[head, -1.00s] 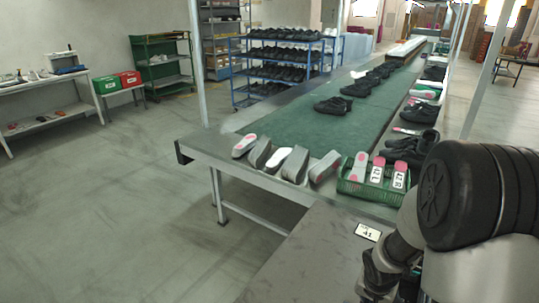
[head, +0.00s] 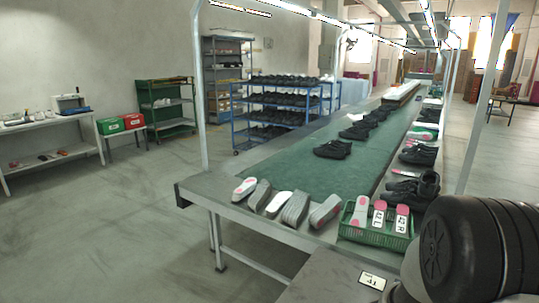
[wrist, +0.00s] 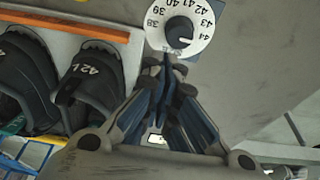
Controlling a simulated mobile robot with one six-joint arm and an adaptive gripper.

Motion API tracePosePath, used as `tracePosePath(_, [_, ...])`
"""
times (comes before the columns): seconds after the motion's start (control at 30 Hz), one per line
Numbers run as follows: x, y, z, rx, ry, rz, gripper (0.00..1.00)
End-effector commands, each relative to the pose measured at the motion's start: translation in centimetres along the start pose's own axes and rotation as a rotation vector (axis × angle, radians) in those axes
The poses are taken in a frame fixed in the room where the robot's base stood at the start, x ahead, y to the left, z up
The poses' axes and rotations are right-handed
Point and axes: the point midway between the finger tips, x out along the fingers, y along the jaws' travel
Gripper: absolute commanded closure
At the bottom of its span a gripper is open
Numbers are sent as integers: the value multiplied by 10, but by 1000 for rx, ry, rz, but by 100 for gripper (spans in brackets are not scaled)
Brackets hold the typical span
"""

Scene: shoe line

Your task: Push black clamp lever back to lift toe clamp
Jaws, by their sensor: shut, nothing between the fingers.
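In the wrist view my gripper (wrist: 170,85) points up the picture with its blue-grey fingers together and nothing held. Just beyond its tips is a white size dial (wrist: 162,38) with a black knob (wrist: 179,32), numbered from 38 to 44. The tips overlap the dial's lower edge in the picture; I cannot tell whether they touch it. I cannot make out the black clamp lever or the toe clamp in either view. My gripper is out of sight in the head view.
Black shoes (wrist: 90,85), one marked 42 L, stand left of my gripper by an orange-edged rail (wrist: 70,24). Floor at left is open.

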Motion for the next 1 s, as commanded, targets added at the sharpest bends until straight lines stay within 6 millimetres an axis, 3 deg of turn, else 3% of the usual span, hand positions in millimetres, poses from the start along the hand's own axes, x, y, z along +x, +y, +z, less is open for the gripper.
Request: tracePosePath(1.0, [3, 0, -13, 0, 0, 0, 100])
